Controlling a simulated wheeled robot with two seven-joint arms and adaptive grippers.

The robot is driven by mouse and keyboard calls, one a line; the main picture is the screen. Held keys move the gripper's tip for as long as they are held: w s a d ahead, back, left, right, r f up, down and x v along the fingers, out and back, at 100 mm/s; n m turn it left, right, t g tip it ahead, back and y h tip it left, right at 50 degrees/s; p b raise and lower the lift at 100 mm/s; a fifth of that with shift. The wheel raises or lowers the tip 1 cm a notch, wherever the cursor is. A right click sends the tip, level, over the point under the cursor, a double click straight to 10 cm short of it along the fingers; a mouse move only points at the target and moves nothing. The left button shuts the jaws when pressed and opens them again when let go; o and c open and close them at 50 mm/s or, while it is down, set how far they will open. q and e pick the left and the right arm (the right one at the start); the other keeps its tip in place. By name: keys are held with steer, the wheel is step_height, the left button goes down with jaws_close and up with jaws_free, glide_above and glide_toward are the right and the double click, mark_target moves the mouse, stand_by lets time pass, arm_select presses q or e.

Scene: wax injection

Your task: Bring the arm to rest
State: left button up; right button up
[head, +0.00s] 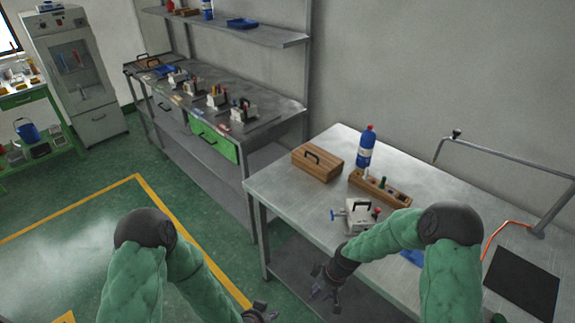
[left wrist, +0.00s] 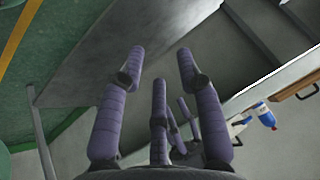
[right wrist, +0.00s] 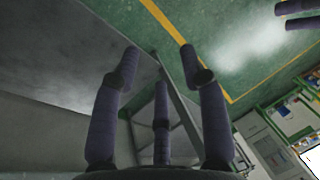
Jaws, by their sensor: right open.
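My right gripper (head: 325,284) hangs in front of the near edge of the right metal table, off the tabletop. In the right wrist view its fingers (right wrist: 157,62) are spread with nothing between them. My left gripper (head: 262,313) is low in the head view, cut by the bottom edge, over the floor. In the left wrist view its fingers (left wrist: 159,65) are apart and empty. Both arms have green padded sleeves and are bent. Neither gripper touches an object.
The metal table (head: 285,182) bears a wooden box (head: 318,163), a blue bottle (head: 366,148), a wooden rack (head: 380,190), a metal clamp block (head: 355,217) and a black pad (head: 521,284). A workbench (head: 150,84) stands behind. Green floor (head: 60,200) at left is free.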

arm_select(q)
steer(key=s+a+f+n+g, duration=0.3)
steer(key=s+f+n+g, duration=0.3)
steer(key=s+n, duration=0.5)
steer(key=shift+a+n+h, duration=0.2)
steer(key=shift+n+h, duration=0.1)
steer(key=shift+n, duration=0.7)
arm_select(e)
steer(key=s+f+m, duration=0.3)
steer(key=s+m, duration=0.2)
steer(key=s, duration=0.4)
steer(key=s+f+m, duration=0.4)
steer(key=s, duration=0.5)
steer(key=shift+a+f+m+t+y, duration=0.15)
steer(key=shift+f+m+t+y, duration=0.15)
steer(key=shift+m, duration=0.1)
arm_select(q)
steer(key=shift+f, duration=0.1)
